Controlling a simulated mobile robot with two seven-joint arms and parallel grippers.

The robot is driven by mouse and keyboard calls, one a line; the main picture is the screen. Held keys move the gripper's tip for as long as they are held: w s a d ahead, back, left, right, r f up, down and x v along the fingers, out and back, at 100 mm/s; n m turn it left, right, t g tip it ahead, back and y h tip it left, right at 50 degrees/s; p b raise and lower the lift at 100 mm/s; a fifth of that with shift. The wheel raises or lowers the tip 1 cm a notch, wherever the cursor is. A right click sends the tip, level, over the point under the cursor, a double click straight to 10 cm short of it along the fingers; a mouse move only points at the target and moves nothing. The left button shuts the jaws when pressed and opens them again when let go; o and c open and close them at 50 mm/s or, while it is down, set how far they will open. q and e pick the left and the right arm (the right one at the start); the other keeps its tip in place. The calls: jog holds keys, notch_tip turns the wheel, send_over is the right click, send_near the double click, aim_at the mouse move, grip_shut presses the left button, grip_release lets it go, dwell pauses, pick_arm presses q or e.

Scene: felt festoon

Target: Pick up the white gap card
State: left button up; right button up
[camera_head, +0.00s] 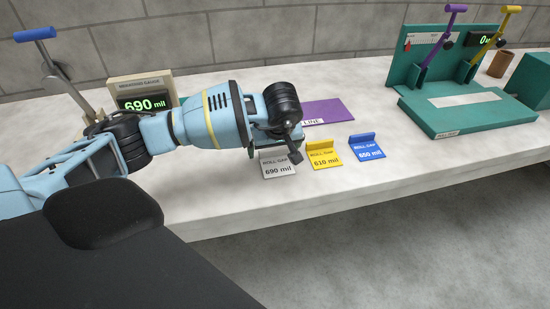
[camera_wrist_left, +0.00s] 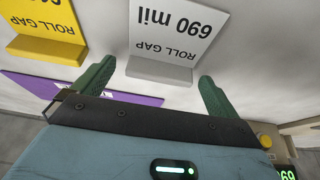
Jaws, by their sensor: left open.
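The white gap card (camera_head: 279,166) lies near the table's front edge. It is marked ROLL GAP 690 mil, and my left gripper partly hides its back. In the left wrist view the white card (camera_wrist_left: 175,30) shows upside down, with its raised grip ridge facing my gripper. My left gripper (camera_head: 287,147) is just behind and above the card. In the left wrist view its green fingers (camera_wrist_left: 155,84) are spread apart on either side of the ridge, with nothing between them. I cannot tell the height of the fingers above the card. My right gripper is not in view.
A yellow 610 mil card (camera_head: 325,155) and a blue 650 mil card (camera_head: 367,148) lie to the right. A purple mat (camera_head: 330,109) lies behind. A gauge (camera_head: 143,97) reading 690 mil stands behind my left arm. A green lever stand (camera_head: 465,115) is at the right.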

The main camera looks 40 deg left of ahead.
aim_at(274, 157)
pick_arm(q)
jog(key=shift+f, duration=0.1)
jog(key=c, duration=1.1)
jog(key=shift+o, duration=0.2)
jog(key=shift+r, duration=0.65)
notch_tip(274, 157, up, 2)
jog(key=shift+r, duration=0.25)
jog(key=s, duration=1)
jog(key=s+d+r+b, duration=0.1)
jog(key=s, duration=0.5)
jog(key=shift+r, duration=0.1)
